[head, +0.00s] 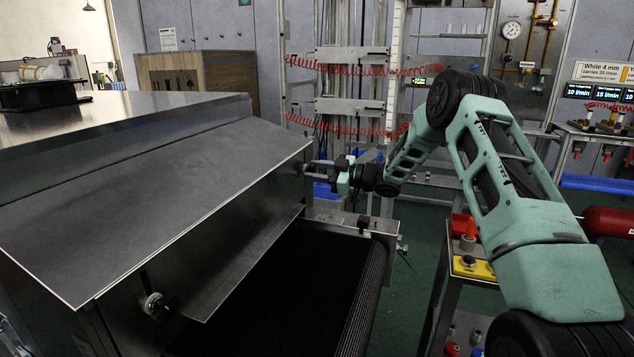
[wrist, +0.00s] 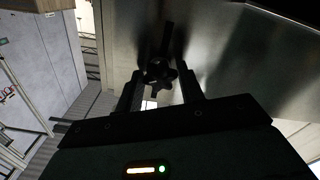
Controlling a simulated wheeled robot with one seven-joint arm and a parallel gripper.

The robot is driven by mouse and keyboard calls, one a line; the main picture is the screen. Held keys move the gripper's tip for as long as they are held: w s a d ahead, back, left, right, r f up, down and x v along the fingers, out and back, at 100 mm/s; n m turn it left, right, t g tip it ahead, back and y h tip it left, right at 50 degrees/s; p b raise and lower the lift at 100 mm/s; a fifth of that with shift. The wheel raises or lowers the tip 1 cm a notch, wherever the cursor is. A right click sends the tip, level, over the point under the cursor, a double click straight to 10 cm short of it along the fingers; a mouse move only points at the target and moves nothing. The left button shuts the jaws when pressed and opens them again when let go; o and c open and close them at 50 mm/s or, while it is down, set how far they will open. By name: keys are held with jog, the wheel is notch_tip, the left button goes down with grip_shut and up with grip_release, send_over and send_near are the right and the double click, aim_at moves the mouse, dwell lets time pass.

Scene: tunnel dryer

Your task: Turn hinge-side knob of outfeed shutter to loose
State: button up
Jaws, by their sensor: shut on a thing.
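The tunnel dryer's outfeed shutter (head: 235,245) is a metal plate under the sloping hood (head: 150,190), above the dark conveyor belt (head: 290,290). My gripper (head: 313,168) is at the far right end of the shutter. In the wrist view a dark star-shaped knob (wrist: 158,73) sits between my two fingers, which are shut on it. My gripper mostly hides this knob in the head view, and its turned position cannot be told. A second knob (head: 154,304), with a pale metal part, shows at the near end of the shutter, apart from my gripper.
A metal frame with red coiled hoses (head: 345,68) stands behind my gripper. A trolley with a yellow item (head: 474,268) and a red cylinder (head: 608,221) are at the right, close to my arm. Green floor (head: 415,240) shows between the conveyor and trolley.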

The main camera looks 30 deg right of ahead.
jog(key=n+b, duration=1.9)
jog(key=b, duration=0.6)
jog(key=shift+f+b, duration=0.2)
jog(key=shift+b, duration=0.15)
jog(key=shift+r+n, duration=0.1)
jog(key=shift+n, duration=0.3)
jog(key=o, duration=1)
jog(key=shift+s+d+r, duration=0.1)
jog(key=p+v, duration=0.2)
jog(key=v, duration=1.5)
